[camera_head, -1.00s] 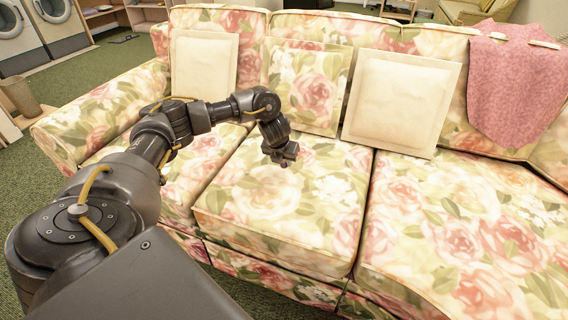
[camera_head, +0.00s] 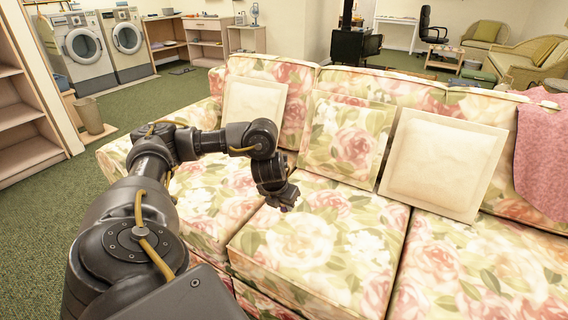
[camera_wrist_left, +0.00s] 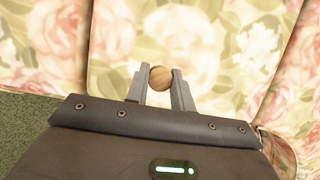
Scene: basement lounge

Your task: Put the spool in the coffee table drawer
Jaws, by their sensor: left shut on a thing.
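My left gripper (camera_head: 286,198) is above the middle seat of the floral sofa, pointing down. In the left wrist view its two fingers (camera_wrist_left: 159,88) are shut on a round, wood-coloured spool (camera_wrist_left: 160,78), seen end-on between the fingertips. In the head view the spool cannot be made out at the gripper. A low table (camera_head: 446,60) with small items on it stands far back at the right, near the wicker chairs. I cannot tell whether it is the coffee table, and no drawer shows on it. My right gripper is not in view.
The floral sofa (camera_head: 305,235) with several cushions fills the middle and right. Two washing machines (camera_head: 95,45), a waste bin (camera_head: 88,115) and shelves (camera_head: 25,125) stand at the left. Green carpet (camera_head: 45,225) is open left of the sofa.

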